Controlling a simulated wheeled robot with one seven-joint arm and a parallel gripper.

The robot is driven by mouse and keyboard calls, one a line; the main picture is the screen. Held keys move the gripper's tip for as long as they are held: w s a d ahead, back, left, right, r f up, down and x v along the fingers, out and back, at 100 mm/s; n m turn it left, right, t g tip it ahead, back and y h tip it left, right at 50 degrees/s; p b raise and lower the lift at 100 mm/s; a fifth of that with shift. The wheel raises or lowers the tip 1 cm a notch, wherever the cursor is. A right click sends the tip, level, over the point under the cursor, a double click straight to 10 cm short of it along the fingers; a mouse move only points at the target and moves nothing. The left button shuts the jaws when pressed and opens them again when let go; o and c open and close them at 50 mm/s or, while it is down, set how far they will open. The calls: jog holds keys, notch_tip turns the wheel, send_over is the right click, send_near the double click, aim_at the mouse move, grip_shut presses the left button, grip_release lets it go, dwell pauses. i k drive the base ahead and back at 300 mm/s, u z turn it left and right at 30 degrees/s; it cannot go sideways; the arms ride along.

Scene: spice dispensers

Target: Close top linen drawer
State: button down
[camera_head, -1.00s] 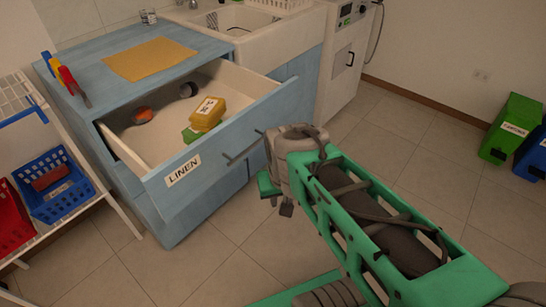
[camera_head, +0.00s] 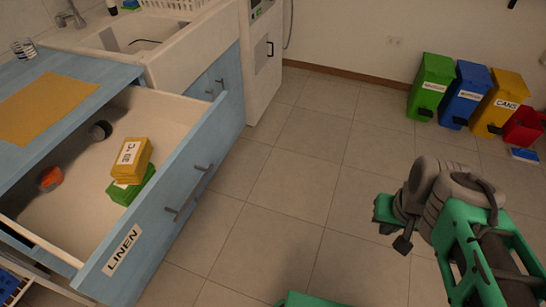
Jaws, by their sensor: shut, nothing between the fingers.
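The top linen drawer (camera_head: 150,226) of the blue cabinet is pulled well out. Its blue front carries a LINEN label (camera_head: 123,249) and a dark bar handle (camera_head: 188,193). Inside lie a yellow box (camera_head: 131,160) on a green box (camera_head: 131,189), an orange item (camera_head: 49,178) and a dark round item (camera_head: 100,130). My gripper (camera_head: 389,228) is at the right, over the floor, clear of the drawer front with a wide gap between. Its fingers are shut and hold nothing.
A yellow cloth (camera_head: 45,105) lies on the cabinet top, beside a white sink (camera_head: 140,40). Green (camera_head: 431,85), blue (camera_head: 465,95) and yellow (camera_head: 499,102) bins and a red one (camera_head: 524,126) stand by the far wall. The tiled floor between drawer and arm is free.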

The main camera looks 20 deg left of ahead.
aim_at(113, 246)
jog(key=z, duration=0.35)
jog(key=k, duration=0.6)
jog(key=u, duration=1.8)
